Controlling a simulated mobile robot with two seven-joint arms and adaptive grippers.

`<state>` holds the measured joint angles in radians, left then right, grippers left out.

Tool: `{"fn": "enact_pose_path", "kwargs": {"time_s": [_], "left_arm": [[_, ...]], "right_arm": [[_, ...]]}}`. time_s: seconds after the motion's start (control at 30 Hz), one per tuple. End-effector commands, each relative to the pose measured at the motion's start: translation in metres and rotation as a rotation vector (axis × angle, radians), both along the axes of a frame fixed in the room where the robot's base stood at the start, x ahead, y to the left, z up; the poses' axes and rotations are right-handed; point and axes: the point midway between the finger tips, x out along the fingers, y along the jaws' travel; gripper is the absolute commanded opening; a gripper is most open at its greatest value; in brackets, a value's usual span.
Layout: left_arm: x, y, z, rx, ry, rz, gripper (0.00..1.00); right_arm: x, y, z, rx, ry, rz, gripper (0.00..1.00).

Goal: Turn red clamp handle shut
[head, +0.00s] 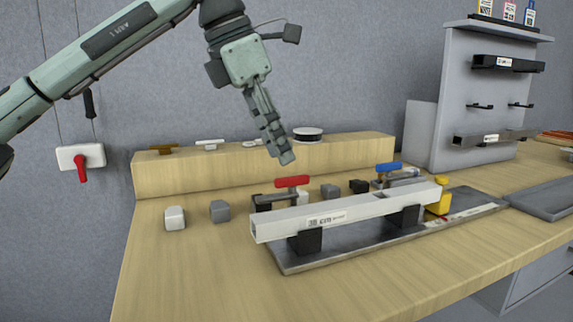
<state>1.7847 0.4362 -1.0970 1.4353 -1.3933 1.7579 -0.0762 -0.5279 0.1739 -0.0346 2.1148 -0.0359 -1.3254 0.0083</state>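The red clamp handle (292,182) stands behind the left part of a long pale bar (345,212). It tops a small dark clamp, and its bar lies roughly level. My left gripper (286,157) hangs just above and slightly left of the red handle, fingers pointing down, with a small gap between them. The fingers show edge-on, so I cannot tell whether they are open or shut. The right gripper is not in view. A second clamp with a blue handle (388,167) stands further right behind the bar.
The bar rests on dark blocks over a grey metal plate (298,262). Small grey and white cubes (175,218) sit at left. A raised wooden ledge (185,176) runs behind. A grey tool rack (490,95) and a tray (545,197) stand right. The front left tabletop is clear.

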Motion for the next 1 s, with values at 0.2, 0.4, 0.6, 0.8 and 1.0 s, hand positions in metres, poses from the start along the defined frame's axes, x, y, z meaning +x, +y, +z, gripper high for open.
{"fn": "enact_pose_path", "kwargs": {"time_s": [0.2, 0.4, 0.6, 0.8, 1.0], "left_arm": [[0.004, -0.012, -0.031, 0.001, 0.002, -0.001, 0.31], [0.006, -0.016, -0.041, 0.0, 0.0, 0.001, 0.31], [0.007, -0.016, -0.042, 0.0, 0.0, 0.001, 0.31], [0.006, -0.016, -0.042, 0.0, 0.0, 0.001, 0.1], [0.006, -0.016, -0.042, 0.0, 0.0, 0.0, 0.0]], "right_arm": [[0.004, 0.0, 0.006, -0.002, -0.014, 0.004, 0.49], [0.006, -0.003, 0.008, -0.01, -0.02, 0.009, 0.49], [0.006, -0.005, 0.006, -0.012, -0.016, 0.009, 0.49], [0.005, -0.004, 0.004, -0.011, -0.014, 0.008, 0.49], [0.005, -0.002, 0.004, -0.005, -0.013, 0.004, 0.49]]}}
